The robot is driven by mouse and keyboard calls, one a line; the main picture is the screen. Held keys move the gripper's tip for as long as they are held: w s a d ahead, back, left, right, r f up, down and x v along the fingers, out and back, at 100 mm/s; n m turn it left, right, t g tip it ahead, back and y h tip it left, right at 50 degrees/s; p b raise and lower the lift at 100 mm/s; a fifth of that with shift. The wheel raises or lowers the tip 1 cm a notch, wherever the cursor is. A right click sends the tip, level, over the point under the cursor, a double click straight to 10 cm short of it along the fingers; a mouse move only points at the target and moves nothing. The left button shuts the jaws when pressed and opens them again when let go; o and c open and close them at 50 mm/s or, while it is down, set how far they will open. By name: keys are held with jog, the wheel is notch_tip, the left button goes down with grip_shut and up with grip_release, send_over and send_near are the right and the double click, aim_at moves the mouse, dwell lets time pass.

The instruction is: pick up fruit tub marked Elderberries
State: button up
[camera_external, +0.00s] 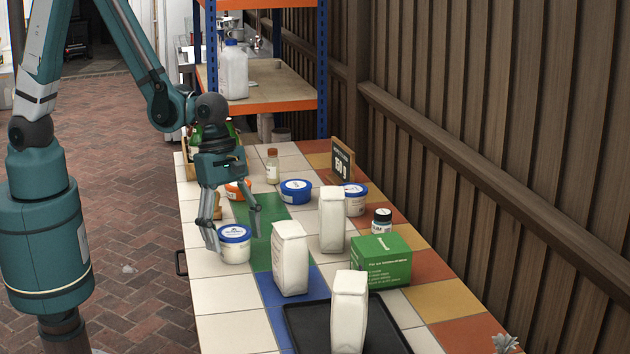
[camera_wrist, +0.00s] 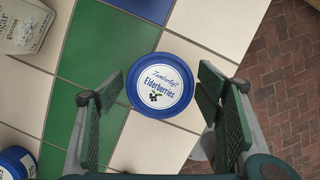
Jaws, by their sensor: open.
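The fruit tub marked Elderberries (camera_wrist: 160,86) shows from above in the wrist view, with a blue rim and a white round label. In the external view the tub (camera_external: 234,246) is white with a blue lid and stands upright near the table's left edge. My gripper (camera_external: 232,240) is open above and around the tub. In the wrist view my gripper (camera_wrist: 165,125) has one finger on each side, with the tub lying between and slightly beyond the fingertips. I cannot tell whether a finger touches it.
A green box (camera_external: 381,262), a blue tub (camera_external: 296,191), an orange tub (camera_external: 238,190) and a small bottle (camera_external: 272,167) stand on the tiled table. A wooden fence (camera_external: 480,130) runs along the right.

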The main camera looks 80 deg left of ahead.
aim_at(234, 232)
jog(key=shift+c, duration=0.5)
jog(key=c, duration=0.9)
jog(key=shift+r, duration=0.1)
jog(key=shift+r+p, duration=1.2)
jog(key=shift+r, duration=3.7)
